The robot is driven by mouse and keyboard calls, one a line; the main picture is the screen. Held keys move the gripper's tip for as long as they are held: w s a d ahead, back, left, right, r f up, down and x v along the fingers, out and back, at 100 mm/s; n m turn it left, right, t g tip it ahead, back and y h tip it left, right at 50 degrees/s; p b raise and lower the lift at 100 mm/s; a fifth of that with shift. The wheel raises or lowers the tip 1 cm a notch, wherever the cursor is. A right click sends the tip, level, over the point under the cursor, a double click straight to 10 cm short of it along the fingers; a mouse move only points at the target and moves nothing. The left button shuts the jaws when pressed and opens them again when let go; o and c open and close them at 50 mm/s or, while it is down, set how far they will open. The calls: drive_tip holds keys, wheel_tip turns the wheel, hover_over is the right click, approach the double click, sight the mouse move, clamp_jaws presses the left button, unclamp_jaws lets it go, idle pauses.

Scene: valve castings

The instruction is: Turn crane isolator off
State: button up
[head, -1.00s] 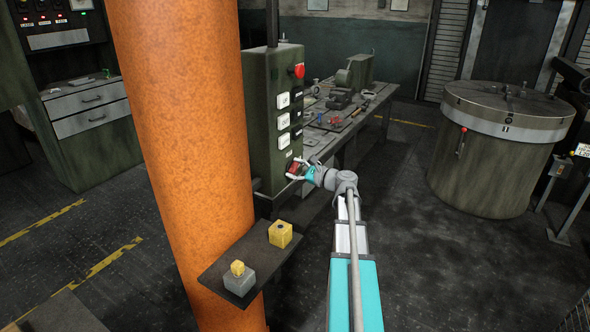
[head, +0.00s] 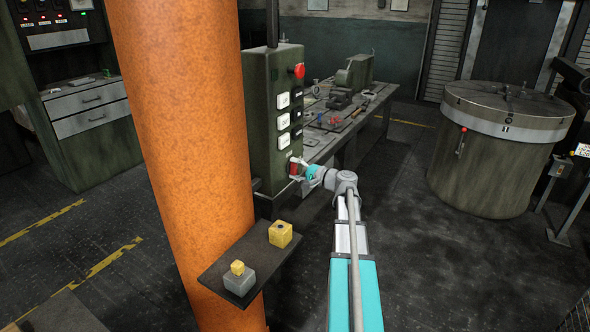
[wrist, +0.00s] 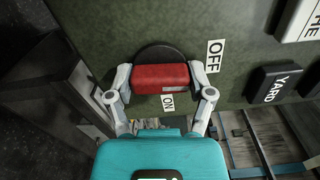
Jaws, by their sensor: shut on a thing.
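The crane isolator is a red handle (wrist: 160,78) on a round dark plate (wrist: 158,55), low on the green control box (head: 260,110). In the wrist view, the handle lies level across the picture, its right end towards the OFF label (wrist: 214,56). The ON label (wrist: 168,103) is just below the handle. My gripper (wrist: 160,80) is shut on the handle, one finger at each end. In the head view, the red handle (head: 293,168) shows small and upright at my gripper (head: 298,169); the fingers partly hide it.
An orange column (head: 180,150) stands left of the box. A dark shelf (head: 215,273) below carries yellow and grey blocks. Black and white push buttons (head: 283,121) sit above the handle. A workbench (head: 345,130) is behind, and a round tank (head: 495,150) stands right across open floor.

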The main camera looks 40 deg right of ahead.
drive_tip(key=shift+n, duration=0.6)
drive_tip(key=o, duration=1.1)
drive_tip(key=v, duration=1.2)
drive_tip(key=shift+f, duration=0.1)
idle(0.3)
